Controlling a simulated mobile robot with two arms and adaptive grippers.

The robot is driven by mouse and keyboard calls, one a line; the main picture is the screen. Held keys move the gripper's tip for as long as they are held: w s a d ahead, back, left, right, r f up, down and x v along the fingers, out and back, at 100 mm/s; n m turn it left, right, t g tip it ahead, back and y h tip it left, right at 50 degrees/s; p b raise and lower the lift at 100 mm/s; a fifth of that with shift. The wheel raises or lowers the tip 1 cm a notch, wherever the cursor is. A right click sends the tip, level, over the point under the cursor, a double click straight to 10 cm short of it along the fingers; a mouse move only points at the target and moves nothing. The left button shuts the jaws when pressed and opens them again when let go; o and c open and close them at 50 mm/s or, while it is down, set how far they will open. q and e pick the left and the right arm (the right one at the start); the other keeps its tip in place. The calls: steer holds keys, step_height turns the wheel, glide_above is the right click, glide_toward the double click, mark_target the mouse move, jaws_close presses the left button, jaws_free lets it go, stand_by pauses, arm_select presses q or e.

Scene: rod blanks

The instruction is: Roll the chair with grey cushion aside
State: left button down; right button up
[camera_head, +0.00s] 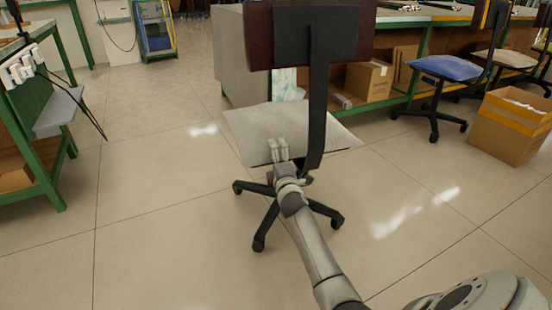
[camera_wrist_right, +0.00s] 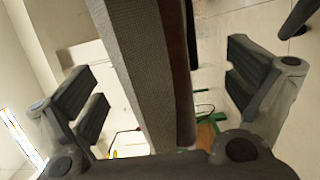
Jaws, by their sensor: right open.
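The chair with the grey cushion (camera_head: 262,130) stands upright in the middle of the head view, its back towards me. Its dark brown backrest (camera_head: 258,38) is cut off at the top, and a black support bar (camera_head: 318,95) runs down to the seat. My right gripper (camera_head: 279,150) reaches in from the lower right and appears in front of the seat, left of the bar. In the right wrist view the right gripper (camera_wrist_right: 165,88) is open, with a dark grey, brown-edged upright part of the chair (camera_wrist_right: 145,75) showing between its fingers. I cannot tell whether they touch it. My left gripper is out of view.
A green-framed workbench (camera_head: 40,130) stands at the left. A bench with cardboard boxes (camera_head: 370,80) is behind the chair. A blue-cushioned chair (camera_head: 447,68) and an open cardboard box (camera_head: 512,125) are at the right. The tiled floor (camera_head: 150,200) left of the chair is clear.

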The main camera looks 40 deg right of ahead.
steer(key=v, duration=1.2)
stand_by(0.6)
